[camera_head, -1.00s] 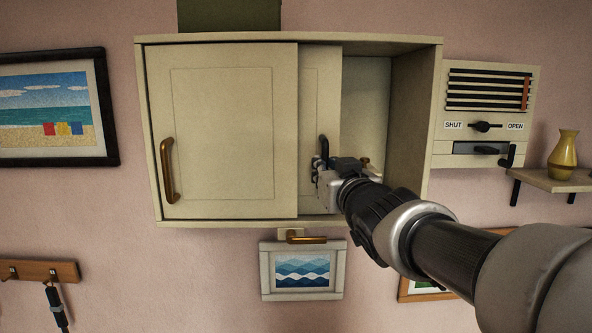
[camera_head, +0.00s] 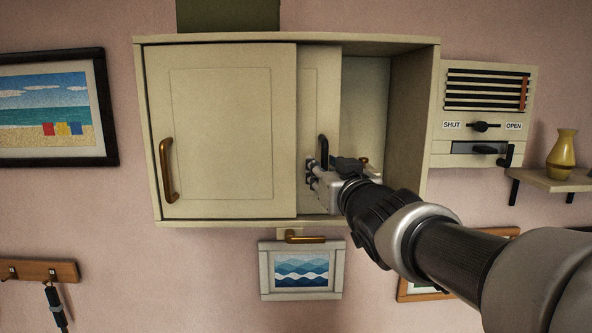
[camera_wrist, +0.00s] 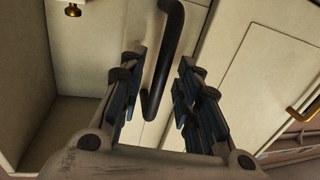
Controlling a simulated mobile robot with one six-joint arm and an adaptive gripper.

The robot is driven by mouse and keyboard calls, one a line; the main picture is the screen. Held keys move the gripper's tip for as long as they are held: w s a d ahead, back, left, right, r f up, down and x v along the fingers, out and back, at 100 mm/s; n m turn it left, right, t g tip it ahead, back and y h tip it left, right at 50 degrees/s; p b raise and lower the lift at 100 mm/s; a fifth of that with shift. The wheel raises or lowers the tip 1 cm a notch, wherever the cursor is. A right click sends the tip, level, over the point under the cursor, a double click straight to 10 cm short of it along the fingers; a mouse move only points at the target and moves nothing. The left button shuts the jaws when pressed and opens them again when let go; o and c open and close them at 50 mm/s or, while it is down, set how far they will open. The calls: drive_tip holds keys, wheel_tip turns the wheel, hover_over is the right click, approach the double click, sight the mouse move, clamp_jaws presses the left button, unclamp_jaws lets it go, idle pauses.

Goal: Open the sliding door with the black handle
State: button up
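The sliding door with the black handle (camera_head: 315,95) is the rear panel of the cream wall cabinet. It stands partly behind the front door, with an open gap to its right. Its black handle (camera_head: 323,147) is a vertical bar near the door's right edge. In the wrist view the black handle (camera_wrist: 165,60) runs between the two fingers of my gripper (camera_wrist: 160,88), with visible space on both sides. My gripper is open around the handle's lower part. In the head view my gripper (camera_head: 311,172) hides the handle's lower end.
The front sliding door (camera_head: 222,130) with a brass handle (camera_head: 167,170) covers the cabinet's left side. A small brass knob (camera_wrist: 73,10) shows inside the opening. A vent panel (camera_head: 487,85) is at right, and a small framed wave picture (camera_head: 300,270) hangs below.

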drive_tip(key=s+d, duration=0.2)
drive_tip(key=s, duration=0.9)
drive_tip(key=shift+s+d, duration=0.15)
drive_tip(key=s+d+f+m+g+h+b, duration=0.2)
drive_tip(key=s+d+f+g+h+b, duration=0.15)
drive_tip(key=f, duration=0.75)
drive_tip(key=s+d+f+m+g+h+b, duration=0.15)
drive_tip(key=s+d+f+b, duration=0.3)
drive_tip(key=f, duration=0.65)
drive_tip(key=s+a+f+g+b, duration=0.2)
drive_tip(key=s+f+g+b, duration=0.1)
drive_tip(key=s+f, duration=0.5)
drive_tip(key=s+a+f+n+g+y+b, duration=0.1)
drive_tip(key=s+f+g+b, duration=0.1)
drive_tip(key=s+f+g, duration=0.3)
drive_tip(key=s+f, duration=0.3)
drive_tip(key=f, duration=0.3)
drive_tip(key=shift+s+a+f+y+b, duration=0.25)
drive_tip(key=shift+a+f+y+b, duration=0.05)
drive_tip(key=shift+a+f+b, duration=0.1)
